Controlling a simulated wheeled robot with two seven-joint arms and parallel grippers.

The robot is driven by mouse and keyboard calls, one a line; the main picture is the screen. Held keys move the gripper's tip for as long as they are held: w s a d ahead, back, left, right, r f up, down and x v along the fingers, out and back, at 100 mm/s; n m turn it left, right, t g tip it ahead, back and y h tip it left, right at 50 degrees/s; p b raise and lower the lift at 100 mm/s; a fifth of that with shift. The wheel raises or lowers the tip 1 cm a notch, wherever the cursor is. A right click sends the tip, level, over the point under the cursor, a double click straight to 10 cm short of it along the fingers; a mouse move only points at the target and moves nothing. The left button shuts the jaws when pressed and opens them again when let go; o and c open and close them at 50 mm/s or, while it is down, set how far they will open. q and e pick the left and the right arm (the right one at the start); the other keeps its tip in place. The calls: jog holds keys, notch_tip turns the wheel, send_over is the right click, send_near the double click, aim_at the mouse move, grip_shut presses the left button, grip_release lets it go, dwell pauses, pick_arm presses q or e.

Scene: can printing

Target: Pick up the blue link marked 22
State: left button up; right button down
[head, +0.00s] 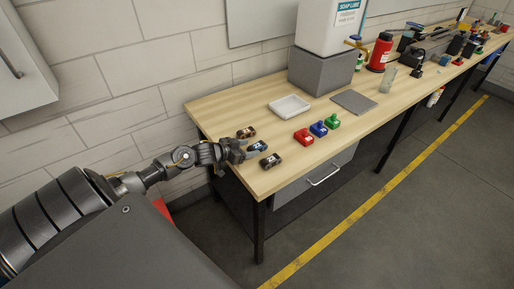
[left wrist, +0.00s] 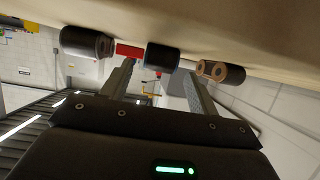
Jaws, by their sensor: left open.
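The blue link (head: 259,146) lies on the near left end of the wooden table, the middle one of three small links. Its marking is too small to read. My left gripper (head: 242,151) is at the table's left edge, open, with its fingers pointing at the blue link. In the left wrist view the dark blue link (left wrist: 162,58) shows at the fingertips, in the gap between the two open fingers (left wrist: 160,76). I cannot tell whether a finger touches it. My right gripper is out of view.
A brown link (head: 246,132) and a dark link (head: 271,161) lie close on either side. Red (head: 303,136), blue (head: 318,129) and green (head: 332,121) stamps, a white tray (head: 289,106) and a grey pad (head: 354,103) stand further right. Bare wood lies between.

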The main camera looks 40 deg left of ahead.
aim_at(255, 146)
pick_arm(q)
jog(key=p+x, duration=0.1)
jog(key=x, duration=0.3)
jog(key=shift+w+d, duration=0.15)
jog(key=shift+w, duration=0.05)
jog(key=shift+s, duration=0.1)
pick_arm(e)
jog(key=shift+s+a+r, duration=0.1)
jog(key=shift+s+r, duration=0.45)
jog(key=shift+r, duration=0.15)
pick_arm(q)
jog(key=shift+c, duration=0.3)
jog(key=c, duration=1)
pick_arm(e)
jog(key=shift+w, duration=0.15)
pick_arm(q)
jog(key=shift+r, duration=0.1)
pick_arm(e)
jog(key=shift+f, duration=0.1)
